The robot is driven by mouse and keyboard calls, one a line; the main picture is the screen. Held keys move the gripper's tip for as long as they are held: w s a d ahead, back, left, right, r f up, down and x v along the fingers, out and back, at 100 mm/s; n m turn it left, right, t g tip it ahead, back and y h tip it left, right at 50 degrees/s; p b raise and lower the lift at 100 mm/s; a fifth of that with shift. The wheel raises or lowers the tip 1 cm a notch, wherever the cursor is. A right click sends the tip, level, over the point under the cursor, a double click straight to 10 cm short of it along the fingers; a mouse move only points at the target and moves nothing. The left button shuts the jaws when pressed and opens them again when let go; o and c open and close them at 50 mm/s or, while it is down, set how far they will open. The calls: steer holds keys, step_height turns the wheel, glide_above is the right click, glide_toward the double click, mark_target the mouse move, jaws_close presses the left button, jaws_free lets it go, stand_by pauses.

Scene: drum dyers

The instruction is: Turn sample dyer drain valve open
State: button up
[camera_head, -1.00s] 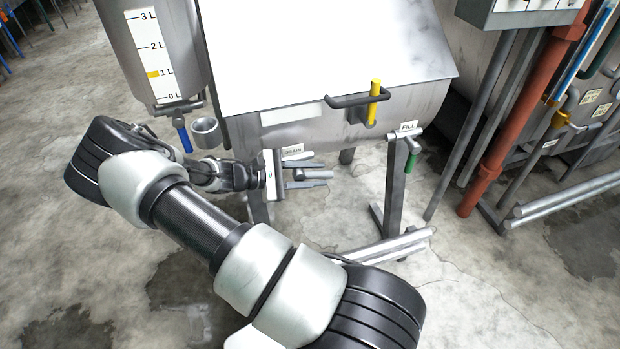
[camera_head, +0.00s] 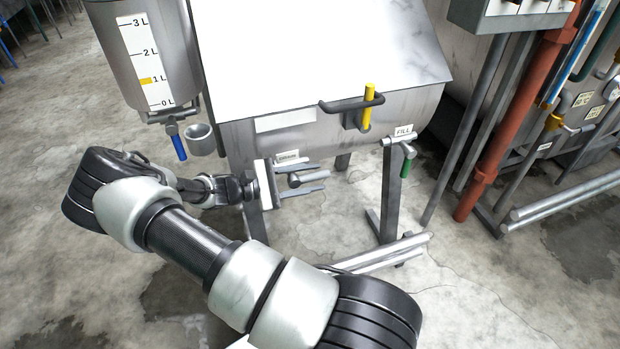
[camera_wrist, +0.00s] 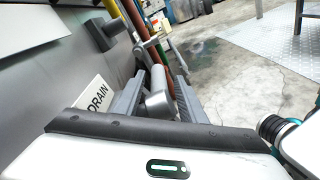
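The sample dyer is a grey metal drum (camera_head: 395,113) with a pale sloped top, on legs. Its DRAIN label (camera_head: 288,155) is on the lower front and shows large in the wrist view (camera_wrist: 97,97). My gripper (camera_head: 318,178) is at the drain fitting below the drum. Its two fingers are apart, one on each side of a grey rounded drain valve part (camera_wrist: 158,92). This part also shows between the fingers in the head view (camera_head: 312,178). I cannot tell whether either finger touches it. My gripper's body hides the rear of the fitting.
A yellow-handled latch (camera_head: 368,105) sticks out from the drum's front. A FILL valve with a green handle (camera_head: 406,168) is to the right. A graduated tank (camera_head: 150,55) with a blue-handled valve (camera_head: 179,147) is at left. Red pipe (camera_head: 510,120) stands at right. Floor in front is mostly clear.

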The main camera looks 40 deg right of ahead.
steer(key=shift+a, duration=0.15)
steer(key=p+v, duration=0.2)
steer(key=v, duration=1.5)
steer(key=shift+a, duration=0.1)
